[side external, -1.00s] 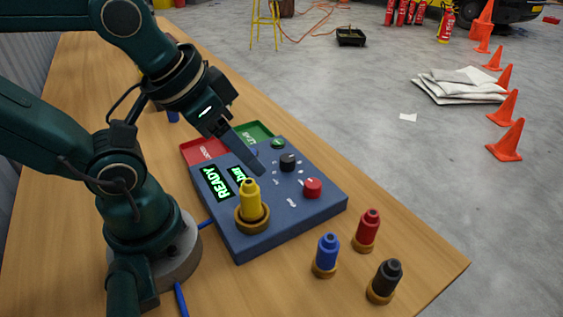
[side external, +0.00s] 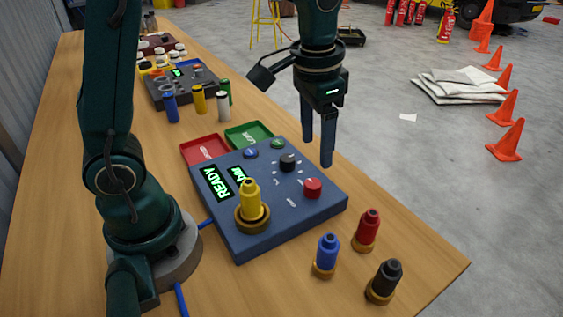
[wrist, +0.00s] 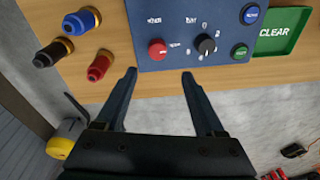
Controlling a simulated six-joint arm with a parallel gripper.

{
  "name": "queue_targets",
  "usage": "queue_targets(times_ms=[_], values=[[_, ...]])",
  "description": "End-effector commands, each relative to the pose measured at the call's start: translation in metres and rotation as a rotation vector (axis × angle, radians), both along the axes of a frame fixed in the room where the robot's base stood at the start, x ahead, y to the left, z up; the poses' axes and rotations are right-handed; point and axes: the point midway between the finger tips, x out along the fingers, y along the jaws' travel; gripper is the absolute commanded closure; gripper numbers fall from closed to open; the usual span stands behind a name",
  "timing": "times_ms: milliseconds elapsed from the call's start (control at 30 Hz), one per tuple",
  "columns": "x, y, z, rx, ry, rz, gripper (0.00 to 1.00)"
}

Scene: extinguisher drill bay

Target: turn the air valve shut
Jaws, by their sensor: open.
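The blue control box (side external: 275,232) stands on the wooden table, its screens lit green and one reading READY. A black round knob (side external: 288,161) with marks around it is on its top; it also shows in the wrist view (wrist: 206,44). No label I can read names the air valve, so I cannot tell for sure that this knob is it. My gripper (side external: 317,152) is open and empty, pointing down over the box's right edge, right of the knob. In the wrist view the fingertips (wrist: 160,72) are apart, below the box edge, touching nothing.
A red button (side external: 312,188), green button (side external: 278,143) and blue button (side external: 250,153) flank the knob. A yellow fitting (side external: 250,203) stands upright in the box's brass ring. Red (side external: 368,228), blue (side external: 327,254) and black (side external: 386,280) fittings stand in front. Red (side external: 203,150) and green (side external: 248,134) trays lie behind.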

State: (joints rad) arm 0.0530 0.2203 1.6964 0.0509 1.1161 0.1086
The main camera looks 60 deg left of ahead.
Motion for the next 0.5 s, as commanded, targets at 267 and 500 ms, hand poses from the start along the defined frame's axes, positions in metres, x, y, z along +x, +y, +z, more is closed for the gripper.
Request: queue_targets(times_ms=[267,500], values=[[0.003,-0.003,-0.035,0.007,0.103,-0.012,0.29],[0.002,-0.002,-0.063,0.007,0.108,-0.013,0.29]])
